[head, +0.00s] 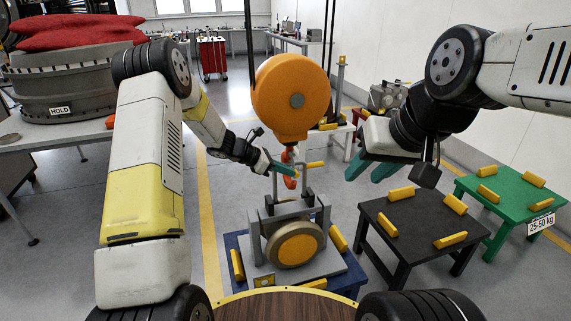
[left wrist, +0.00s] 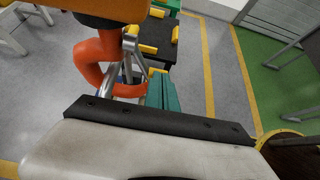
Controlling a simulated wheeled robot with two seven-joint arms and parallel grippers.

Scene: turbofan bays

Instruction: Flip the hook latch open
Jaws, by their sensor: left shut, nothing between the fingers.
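The orange hook (head: 290,182) hangs under the round orange hoist block (head: 291,96). In the left wrist view the hook (left wrist: 90,68) shows large, curving down the left side. A small grey metal piece (left wrist: 130,40) sits at its mouth; I cannot tell whether it is the latch or part of the lifting frame behind. My left gripper (head: 294,172) is shut and empty, its teal fingertips beside the hook. The teal fingers also show in the left wrist view (left wrist: 160,90), just right of the hook's curve; contact is unclear. My right gripper (head: 371,170) is open and empty, right of the hook.
Below the hook, a grey load with a round yellow face (head: 296,250) and upright metal frame stands on a blue table (head: 351,273). A black table (head: 415,222) and green table (head: 513,208) stand to the right. A large engine part (head: 65,85) sits at left.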

